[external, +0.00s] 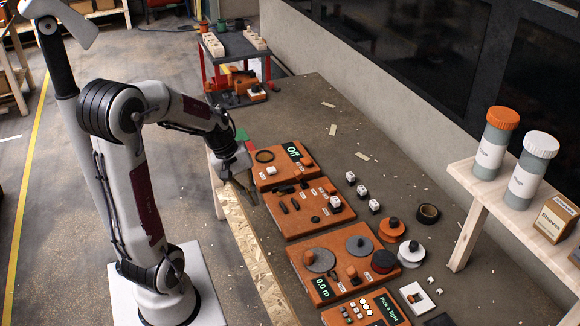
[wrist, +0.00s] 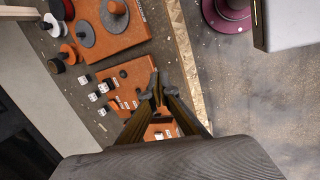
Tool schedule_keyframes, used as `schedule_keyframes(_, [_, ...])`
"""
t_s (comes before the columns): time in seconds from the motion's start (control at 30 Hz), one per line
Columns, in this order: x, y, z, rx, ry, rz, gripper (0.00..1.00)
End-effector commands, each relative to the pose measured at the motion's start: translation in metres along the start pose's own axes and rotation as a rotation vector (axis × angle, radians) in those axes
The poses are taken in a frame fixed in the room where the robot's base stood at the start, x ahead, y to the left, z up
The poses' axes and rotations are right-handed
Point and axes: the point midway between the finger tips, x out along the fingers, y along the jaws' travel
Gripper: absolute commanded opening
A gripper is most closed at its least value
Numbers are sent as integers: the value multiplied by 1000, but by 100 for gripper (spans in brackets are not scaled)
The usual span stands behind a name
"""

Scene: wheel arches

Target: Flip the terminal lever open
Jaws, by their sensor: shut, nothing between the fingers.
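An orange board (external: 305,222) with several small dark parts and a white block lies on the bench; it also shows in the wrist view (wrist: 112,72). The small dark parts (external: 289,205) may include the terminal lever, but they are too small to tell which one it is or how it stands. My gripper (external: 252,197) is above the bench's left edge, left of this board, and apart from it. In the wrist view my gripper (wrist: 156,84) points toward the board, with its fingertips together and nothing between them. The fingers hide part of the boards behind.
An orange board with an "Off" display (external: 271,178) lies behind. A board with grey discs (external: 329,287) and a keypad board (external: 368,311) lie in front. Loose white blocks (external: 362,191) and spools (external: 391,230) stand to the right. A wooden shelf (external: 470,225) stands far right.

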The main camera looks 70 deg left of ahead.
Motion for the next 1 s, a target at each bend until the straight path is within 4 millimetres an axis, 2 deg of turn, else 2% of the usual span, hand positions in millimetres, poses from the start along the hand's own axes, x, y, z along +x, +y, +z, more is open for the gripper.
schedule_keyframes(0.7, [36,12,-126,-1071,-57,217,0])
schedule_keyframes(1.0, [29,36,-158,-1427,-91,332,0])
